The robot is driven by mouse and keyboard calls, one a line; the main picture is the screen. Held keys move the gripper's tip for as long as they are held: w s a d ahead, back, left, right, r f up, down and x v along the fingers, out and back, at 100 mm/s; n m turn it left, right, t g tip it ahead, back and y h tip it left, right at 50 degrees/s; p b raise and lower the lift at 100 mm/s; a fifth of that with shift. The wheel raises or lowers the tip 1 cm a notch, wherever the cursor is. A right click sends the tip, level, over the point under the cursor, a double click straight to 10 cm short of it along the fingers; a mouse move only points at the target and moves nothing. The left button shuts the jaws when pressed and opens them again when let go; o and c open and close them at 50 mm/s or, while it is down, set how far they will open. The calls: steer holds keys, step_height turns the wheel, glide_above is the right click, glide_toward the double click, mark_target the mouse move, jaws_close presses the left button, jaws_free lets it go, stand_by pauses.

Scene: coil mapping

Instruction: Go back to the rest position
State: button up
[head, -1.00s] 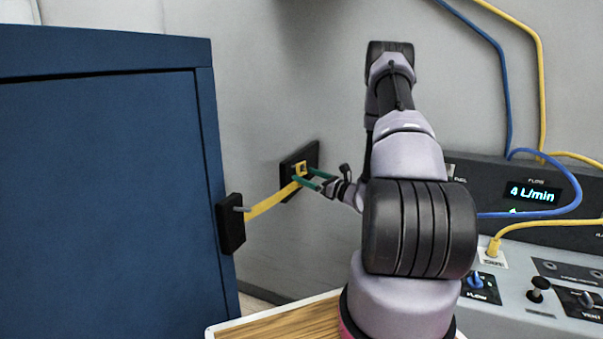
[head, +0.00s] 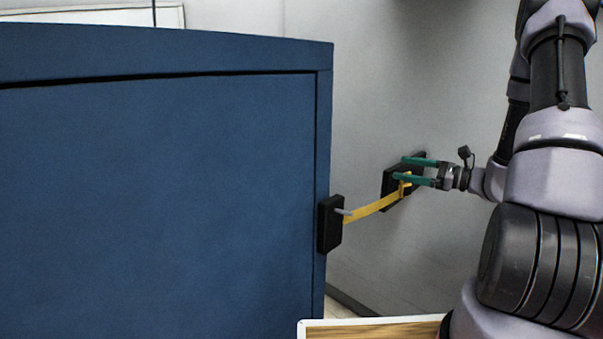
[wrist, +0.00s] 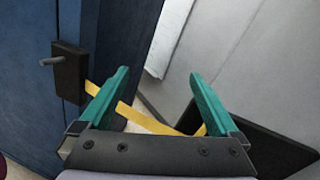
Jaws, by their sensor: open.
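My gripper (head: 402,170) is open, its two green fingers apart, in front of the black wall plate (head: 389,184). A yellow strap (head: 370,208) runs from that plate to a black block with a grey peg (head: 329,224) on the blue cabinet's edge. In the wrist view the green fingers (wrist: 158,92) are spread with nothing gripped between them. The yellow strap (wrist: 125,108) passes below and between them, and its right end is partly hidden by the right finger. The block with the peg (wrist: 69,72) is at the left.
A large blue cabinet (head: 160,190) fills the left side. The grey wall (head: 400,90) is behind my gripper. A wooden board with a white rim (head: 375,330) lies below, near my arm's base. Space above the strap is clear.

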steer(key=s+a+r+n+g+h, duration=0.5)
steer(key=s+a+r+n+g, duration=0.5)
steer(key=s, duration=0.4)
steer(key=s+d+r+n+t+h, duration=0.3)
steer(key=s+r+n+t+h, duration=0.4)
steer(key=s+r+h, duration=0.1)
steer(key=shift+s+d+r+n, duration=0.3)
steer(key=shift+s+d+r, duration=0.1)
steer(key=shift+s+r, duration=0.25)
